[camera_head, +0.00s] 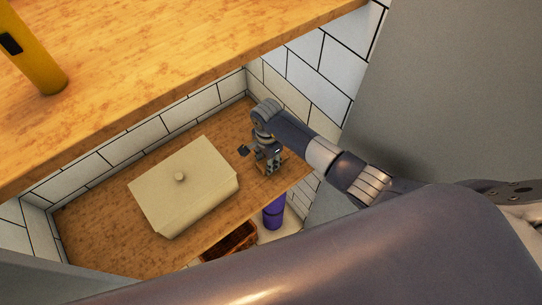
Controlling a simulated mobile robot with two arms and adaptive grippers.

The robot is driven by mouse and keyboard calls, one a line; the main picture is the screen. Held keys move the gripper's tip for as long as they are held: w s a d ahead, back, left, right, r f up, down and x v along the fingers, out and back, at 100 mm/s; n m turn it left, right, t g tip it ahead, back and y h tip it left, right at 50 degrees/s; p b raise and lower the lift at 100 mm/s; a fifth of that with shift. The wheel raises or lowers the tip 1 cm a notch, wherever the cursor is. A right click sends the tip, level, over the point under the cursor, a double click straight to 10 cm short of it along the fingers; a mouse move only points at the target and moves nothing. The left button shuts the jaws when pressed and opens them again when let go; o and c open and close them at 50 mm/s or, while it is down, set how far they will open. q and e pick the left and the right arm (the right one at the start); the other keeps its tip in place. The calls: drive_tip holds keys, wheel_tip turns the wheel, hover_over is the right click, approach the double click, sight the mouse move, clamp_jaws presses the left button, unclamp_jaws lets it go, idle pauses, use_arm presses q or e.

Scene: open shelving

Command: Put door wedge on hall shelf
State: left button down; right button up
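No door wedge can be made out for sure. My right gripper (262,163) reaches in from the right and points down over the right end of a lower wooden shelf (110,212). A small dark piece (243,150) shows just left of it; I cannot tell whether it is a fingertip or a separate thing. The fingers are small and partly hidden, so their opening and any held object are unclear. My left gripper is not in view.
A beige lidded box (185,187) with a round knob fills the lower shelf's middle. An upper wooden shelf (150,60) holds a yellow object (35,50). Below are a purple container (274,211) and a brown basket (230,242). Tiled walls close the back and right.

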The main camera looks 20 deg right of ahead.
drive_tip(key=shift+f, duration=0.15)
drive_tip(key=shift+s, duration=0.15)
drive_tip(key=o, duration=1)
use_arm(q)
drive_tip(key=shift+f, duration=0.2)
